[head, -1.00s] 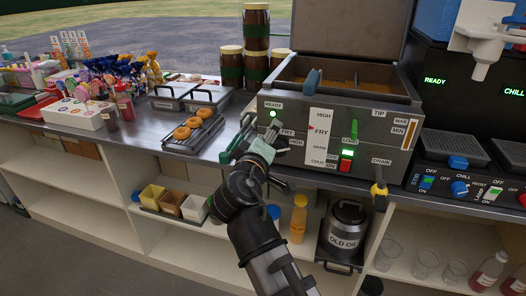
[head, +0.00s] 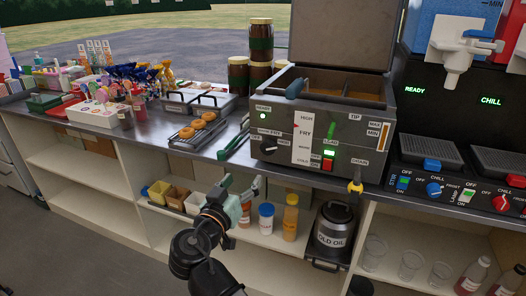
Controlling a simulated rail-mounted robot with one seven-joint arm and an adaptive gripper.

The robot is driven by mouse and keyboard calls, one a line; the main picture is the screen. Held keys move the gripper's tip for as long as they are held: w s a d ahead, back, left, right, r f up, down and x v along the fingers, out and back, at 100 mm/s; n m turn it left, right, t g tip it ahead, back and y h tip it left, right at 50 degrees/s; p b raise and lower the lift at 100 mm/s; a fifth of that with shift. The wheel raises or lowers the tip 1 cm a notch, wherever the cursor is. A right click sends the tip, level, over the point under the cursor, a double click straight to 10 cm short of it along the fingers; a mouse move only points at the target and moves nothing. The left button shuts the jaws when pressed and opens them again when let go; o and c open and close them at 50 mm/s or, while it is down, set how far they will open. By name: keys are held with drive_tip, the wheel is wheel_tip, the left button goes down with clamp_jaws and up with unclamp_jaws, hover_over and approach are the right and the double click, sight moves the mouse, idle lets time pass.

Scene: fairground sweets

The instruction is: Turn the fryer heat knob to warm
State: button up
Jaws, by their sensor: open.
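The fryer (head: 345,126) is a grey box with an open lid, standing on the counter. Its black heat knob (head: 268,149) is on the left of the front panel, with small labels around it; I cannot read its pointer's setting. A green-lit switch (head: 329,155) is to the right of the gauge. My gripper (head: 241,184) is open and empty, in front of the counter, below and left of the knob and apart from it.
Green-handled tongs (head: 235,143) lie on the counter left of the fryer, beside a rack of doughnuts (head: 197,131). A yellow drain tap (head: 355,186) sticks out at the fryer's lower right. Bottles (head: 290,217) and an old oil can (head: 333,232) stand on the shelf below.

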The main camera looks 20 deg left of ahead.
sight(266, 149)
drive_tip(key=w, duration=1.6)
drive_tip(key=shift+d, duration=0.3)
drive_tip(key=c, duration=1.1)
